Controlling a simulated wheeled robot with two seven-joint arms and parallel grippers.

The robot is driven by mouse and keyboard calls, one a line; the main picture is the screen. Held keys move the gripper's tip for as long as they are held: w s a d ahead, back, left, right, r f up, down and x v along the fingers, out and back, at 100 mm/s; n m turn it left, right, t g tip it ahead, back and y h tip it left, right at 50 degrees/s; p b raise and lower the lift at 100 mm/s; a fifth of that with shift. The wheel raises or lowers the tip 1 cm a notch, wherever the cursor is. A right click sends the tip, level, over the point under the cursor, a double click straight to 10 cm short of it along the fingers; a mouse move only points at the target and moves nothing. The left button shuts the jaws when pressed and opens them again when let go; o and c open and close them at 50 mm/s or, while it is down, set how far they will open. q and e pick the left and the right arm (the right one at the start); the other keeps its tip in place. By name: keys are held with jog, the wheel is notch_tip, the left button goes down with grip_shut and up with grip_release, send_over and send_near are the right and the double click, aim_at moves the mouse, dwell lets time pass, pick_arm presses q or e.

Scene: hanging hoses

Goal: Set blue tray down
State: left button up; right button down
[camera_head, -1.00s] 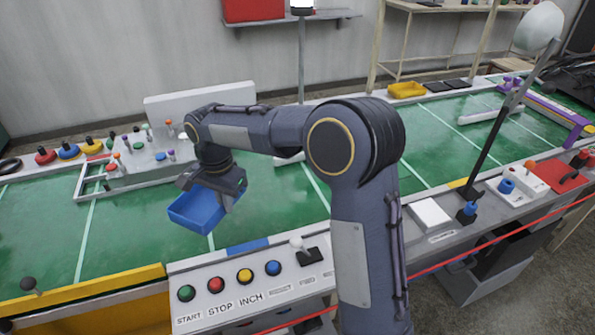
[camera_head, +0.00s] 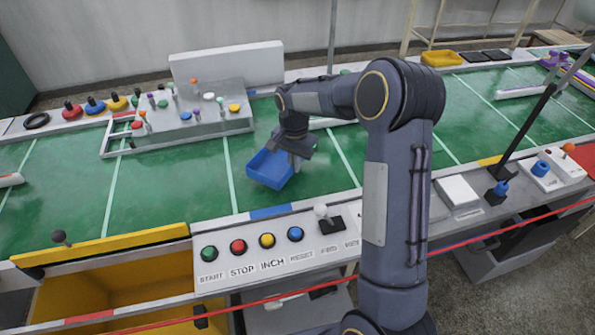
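A blue tray (camera_head: 268,170) is on or just above the green belt (camera_head: 170,190), just behind the front control panel. I cannot tell whether its underside touches the belt. My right gripper (camera_head: 297,158) is at the tray's right side, pointing down, and overlaps its right wall. The fingers appear to be on that wall, but the fingertips are partly hidden by the tray and too small to tell their gap. My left gripper does not show.
A front panel with START, STOP and INCH buttons (camera_head: 238,246) runs along the belt. A grey fixture with knobs (camera_head: 195,115) stands behind the tray at left. A yellow tray (camera_head: 440,58) sits at the back right.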

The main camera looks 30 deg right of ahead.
aim_at(297, 180)
jog(key=shift+d+f, duration=0.2)
jog(key=shift+f, duration=0.05)
jog(key=shift+d+f, duration=0.15)
jog(key=shift+f, duration=0.75)
jog(key=shift+d+f, duration=0.1)
jog(key=shift+f, duration=0.8)
jog(key=shift+f, duration=0.1)
jog(key=c, duration=1.6)
grip_release()
jog(key=shift+c, duration=0.2)
